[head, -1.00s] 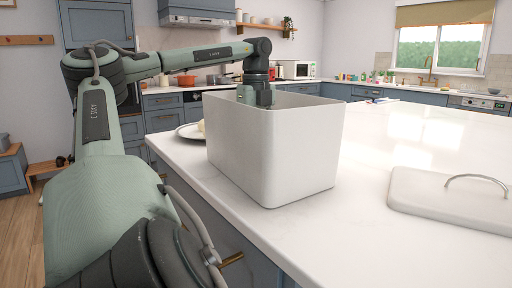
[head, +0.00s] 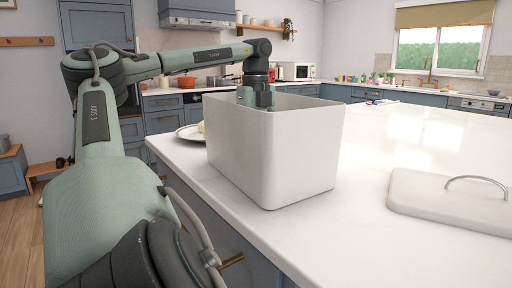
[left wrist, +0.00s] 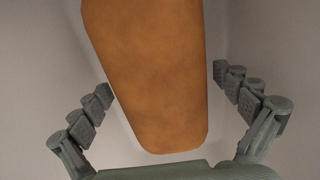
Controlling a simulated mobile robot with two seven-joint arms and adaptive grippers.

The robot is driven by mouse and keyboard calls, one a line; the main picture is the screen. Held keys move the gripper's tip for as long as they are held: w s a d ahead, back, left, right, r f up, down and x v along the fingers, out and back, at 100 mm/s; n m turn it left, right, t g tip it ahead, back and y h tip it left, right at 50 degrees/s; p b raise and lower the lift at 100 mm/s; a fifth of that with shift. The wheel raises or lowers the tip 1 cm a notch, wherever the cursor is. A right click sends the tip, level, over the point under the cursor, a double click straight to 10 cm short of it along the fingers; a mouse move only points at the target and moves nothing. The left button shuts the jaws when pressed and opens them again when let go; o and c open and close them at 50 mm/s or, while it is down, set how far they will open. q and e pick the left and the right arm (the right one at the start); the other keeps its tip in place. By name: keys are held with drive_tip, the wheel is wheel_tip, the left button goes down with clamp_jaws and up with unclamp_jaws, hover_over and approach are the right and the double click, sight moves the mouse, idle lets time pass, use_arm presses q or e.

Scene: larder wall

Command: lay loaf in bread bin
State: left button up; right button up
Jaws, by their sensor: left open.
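The white bread bin (head: 275,150) stands open-topped on the white counter. My left gripper reaches down into it from above, and its fingers are hidden behind the bin wall in the head view. In the left wrist view my left gripper (left wrist: 165,95) is open, one finger on each side of the brown loaf (left wrist: 155,70), with gaps on both sides. The loaf lies inside the pale bin (left wrist: 40,60), its rounded end toward my palm. The head view does not show the loaf. My right gripper is not in view.
The bin's lid (head: 450,200) with a metal handle lies flat on the counter (head: 375,160) to the right. A plate (head: 189,132) with something pale on it sits behind the bin at left. The counter between bin and lid is clear.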

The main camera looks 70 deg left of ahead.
use_arm(q)
wheel_tip(320, 180, up, 12)
drive_tip(key=shift+r+p, duration=0.1)
drive_tip(key=shift+p, duration=0.8)
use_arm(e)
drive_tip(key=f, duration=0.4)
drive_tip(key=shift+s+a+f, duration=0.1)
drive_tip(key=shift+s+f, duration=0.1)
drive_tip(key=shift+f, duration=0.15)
